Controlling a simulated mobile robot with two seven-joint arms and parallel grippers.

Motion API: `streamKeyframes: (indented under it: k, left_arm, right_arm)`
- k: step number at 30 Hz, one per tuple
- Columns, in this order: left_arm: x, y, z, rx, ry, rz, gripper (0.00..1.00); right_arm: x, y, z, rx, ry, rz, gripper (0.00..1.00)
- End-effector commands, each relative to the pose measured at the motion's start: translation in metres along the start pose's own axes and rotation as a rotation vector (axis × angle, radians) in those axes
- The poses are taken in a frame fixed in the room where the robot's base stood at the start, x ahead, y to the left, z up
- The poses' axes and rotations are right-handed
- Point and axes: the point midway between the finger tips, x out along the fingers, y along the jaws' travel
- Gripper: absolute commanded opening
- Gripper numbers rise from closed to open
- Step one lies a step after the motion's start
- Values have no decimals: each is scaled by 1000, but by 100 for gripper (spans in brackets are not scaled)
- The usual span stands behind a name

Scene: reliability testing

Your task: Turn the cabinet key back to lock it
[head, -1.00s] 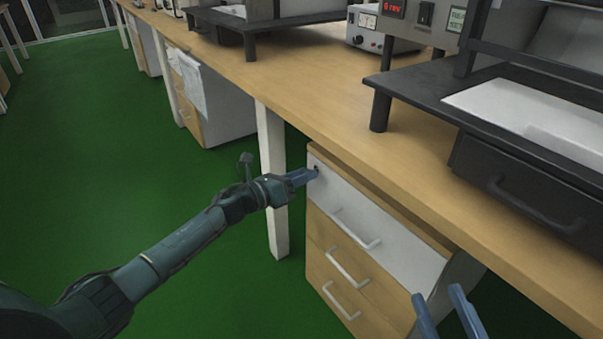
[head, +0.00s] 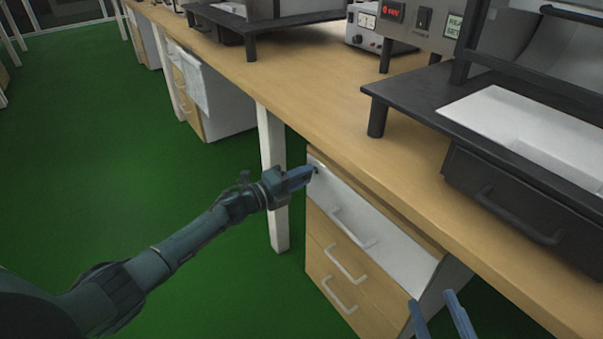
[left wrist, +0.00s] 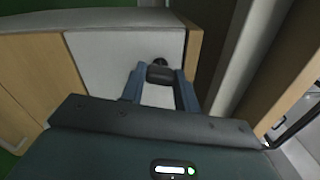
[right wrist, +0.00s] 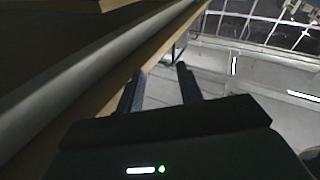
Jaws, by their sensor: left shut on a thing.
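The cabinet (head: 360,287) stands under the bench, with a white top drawer front (head: 372,225) and wooden fronts below. Its lock is at the upper left corner of the white front. My left gripper (head: 312,172) is at this lock, its fingers closed around the dark key (left wrist: 161,73). In the left wrist view the key head sits between the fingertips, against the round dark lock (left wrist: 159,62). The fingers mostly hide the key in the head view. My right gripper (head: 432,301) is open and empty near the cabinet's right side; its spread fingers also show in the right wrist view (right wrist: 160,80).
The wooden bench top (head: 310,105) overhangs the cabinet. A white bench leg (head: 271,170) stands just left of it, close to my left gripper. Black equipment with a drawer (head: 520,195) sits on the bench at right. Green floor (head: 110,170) is open at left.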

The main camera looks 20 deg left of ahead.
Motion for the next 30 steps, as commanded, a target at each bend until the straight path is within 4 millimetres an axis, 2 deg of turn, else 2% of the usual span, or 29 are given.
streamKeyframes:
  k: [12,29,30]
  left_arm:
    - [0,-1,1,-201,-2,-1,8]
    - [0,-1,1,-234,-3,-1,8]
    - [0,-1,1,-234,-3,-1,32]
  right_arm:
    - [-3,0,2,-17,-18,3,36]
    - [-2,1,1,-23,-17,6,36]
    - [-2,1,1,-23,-18,6,36]
